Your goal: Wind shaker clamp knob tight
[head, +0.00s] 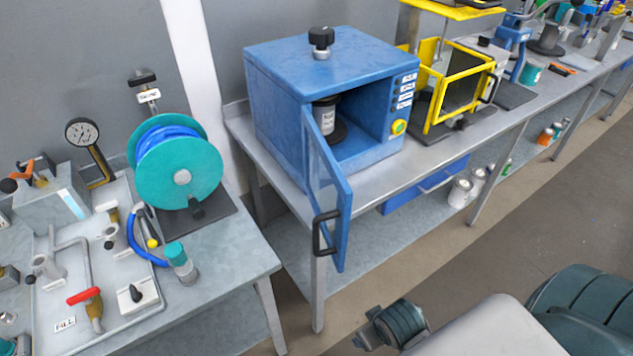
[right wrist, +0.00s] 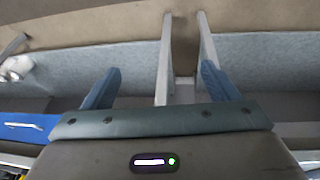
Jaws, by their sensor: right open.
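A blue shaker cabinet (head: 330,60) stands on the bench in the middle of the head view. A black clamp knob (head: 321,37) sits on top of it, on a short stem. Its blue door (head: 336,205) is swung open towards me, with a black handle (head: 325,232). A labelled can (head: 324,117) stands upright inside on a dark round base. Whether the clamp touches the can is hidden. My right gripper (right wrist: 160,85) is open and empty in the right wrist view, its two blue fingers wide apart, away from the knob. My left gripper is not in view.
A teal hose reel (head: 180,165) and pipe fittings stand on the left bench. A yellow-framed machine (head: 460,80) stands right of the cabinet. White cans (head: 460,193) sit on the lower shelf.

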